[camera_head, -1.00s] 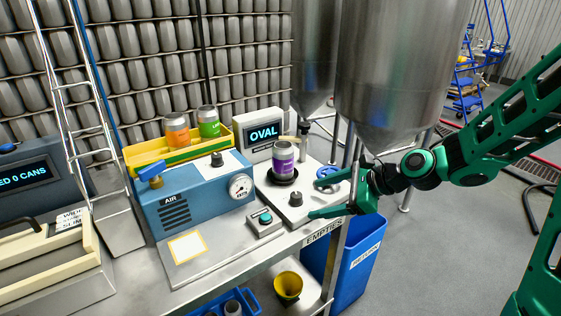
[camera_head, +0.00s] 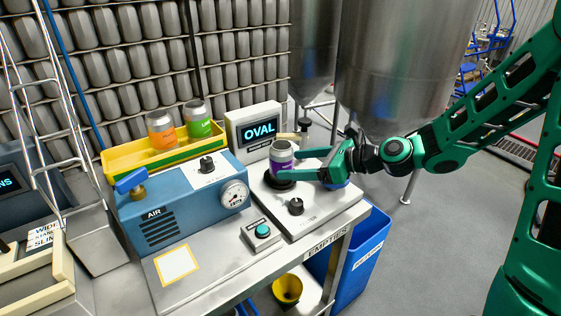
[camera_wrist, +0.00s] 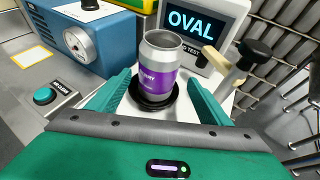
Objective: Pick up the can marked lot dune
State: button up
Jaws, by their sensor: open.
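A silver can with a purple label (camera_head: 281,156) stands upright on a black round pad on the seamer's white base. It also shows in the wrist view (camera_wrist: 158,72); its small label print is not clearly readable, so I cannot tell its lot. An orange-labelled can (camera_head: 161,131) and a green-labelled can (camera_head: 198,119) stand in the yellow tray at the back; their lot marks are too small to read. My gripper (camera_head: 308,165) is open and empty, its fingertips at the purple can's right side. In the wrist view the fingers flank the can's near side, apart from it.
The yellow tray (camera_head: 118,161) sits behind the blue AIR unit (camera_head: 170,222). An OVAL display (camera_head: 258,131) stands behind the purple can. A black knob (camera_head: 296,206) and a button box (camera_head: 262,235) are in front. Steel tanks (camera_head: 395,70) rise behind; a blue bin (camera_head: 360,255) stands right.

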aim_at(292, 164)
jog(key=x, duration=0.3)
jog(key=shift+s+a, duration=0.15)
jog(key=shift+a, duration=0.15)
jog(key=shift+r+x, duration=0.15)
jog(key=shift+x, duration=0.75)
jog(key=shift+r+x, duration=0.15)
jog(key=shift+x, duration=0.7)
jog(key=shift+r+x, duration=0.2)
jog(key=shift+x, duration=0.7)
jog(key=shift+a, duration=0.1)
jog(key=c, duration=1.2)
notch_tip(292, 164, up, 10)
